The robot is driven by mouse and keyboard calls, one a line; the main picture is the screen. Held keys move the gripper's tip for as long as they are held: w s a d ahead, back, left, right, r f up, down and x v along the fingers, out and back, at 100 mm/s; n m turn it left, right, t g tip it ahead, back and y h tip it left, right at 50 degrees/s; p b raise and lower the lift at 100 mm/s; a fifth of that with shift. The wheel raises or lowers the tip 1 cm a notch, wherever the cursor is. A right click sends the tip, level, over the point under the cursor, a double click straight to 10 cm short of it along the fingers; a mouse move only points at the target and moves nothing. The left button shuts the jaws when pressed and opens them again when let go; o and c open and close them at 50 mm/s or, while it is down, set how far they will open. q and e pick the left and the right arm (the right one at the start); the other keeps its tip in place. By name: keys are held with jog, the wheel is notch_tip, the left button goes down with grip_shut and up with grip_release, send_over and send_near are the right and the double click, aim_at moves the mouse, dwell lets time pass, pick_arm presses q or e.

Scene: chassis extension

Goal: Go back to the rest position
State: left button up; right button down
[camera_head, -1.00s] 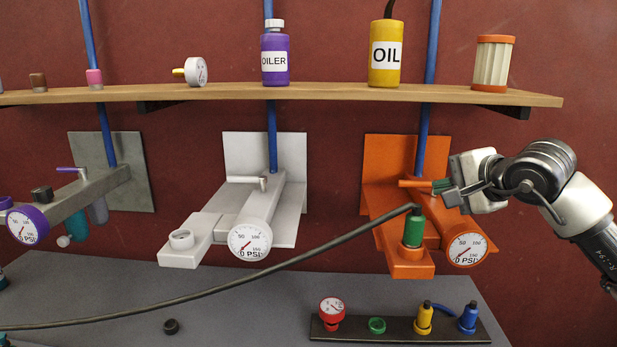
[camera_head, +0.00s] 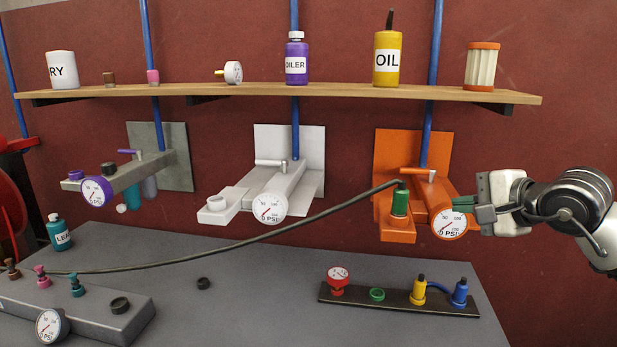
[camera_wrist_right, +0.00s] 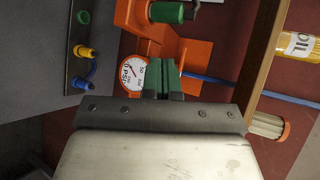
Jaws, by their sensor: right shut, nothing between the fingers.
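My right gripper (camera_head: 462,205) is at the right of the head view, beside the orange wall unit (camera_head: 396,236) and its pressure gauge (camera_head: 450,222). Its green fingers (camera_wrist_right: 162,80) are together with nothing between them; they also show in the right wrist view, in front of the orange unit. Whether they touch the gauge is unclear. A green hose fitting (camera_head: 400,202) sits upright on the orange unit, with a dark hose (camera_head: 290,230) running from it to the left. The orange lever (camera_head: 417,172) lies across the top of the unit. My left gripper is not seen.
A wooden shelf (camera_head: 280,90) with bottles and a filter (camera_head: 482,66) runs above. A white unit (camera_head: 290,195) and a grey unit (camera_head: 140,175) hang to the left. The grey table (camera_head: 240,300) carries a rack (camera_head: 400,300) of coloured fittings. Red wall is clear at far right.

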jog(key=s+a+f+m+t+y, duration=0.4)
jog(key=s+a+m+y, duration=0.3)
jog(key=a+m+y, duration=0.55)
jog(key=s+d+f+n+h, duration=0.25)
jog(key=f+n+h, duration=0.45)
jog(key=n, duration=0.5)
jog(key=s+d+f+n+h, duration=0.2)
jog(key=d+f+n+h, duration=0.2)
jog(key=f+n+h, duration=0.6)
jog(key=s+d+f+n+h, duration=0.25)
jog(key=f+n+h, duration=0.25)
jog(key=n, duration=0.9)
jog(key=s+a+f+m+g+y, duration=0.15)
jog(key=s+f+m+g, duration=0.25)
jog(key=s+f+g, duration=0.45)
jog(key=s+a+f+m+g+y, duration=0.15)
jog(key=s+f+m+g, duration=0.35)
jog(key=s, duration=0.6)
notch_tip(320, 180, down, 26)
jog(key=f+n, duration=0.1)
jog(key=n, duration=0.1)
jog(key=s+d+f, duration=0.2)
jog(key=s+f, duration=0.5)
jog(key=s, duration=0.1)
jog(key=s+d+f+g, duration=0.1)
jog(key=s+f, duration=0.7)
jog(key=shift+s+d+f, duration=0.3)
jog(key=shift+s+d, duration=0.05)
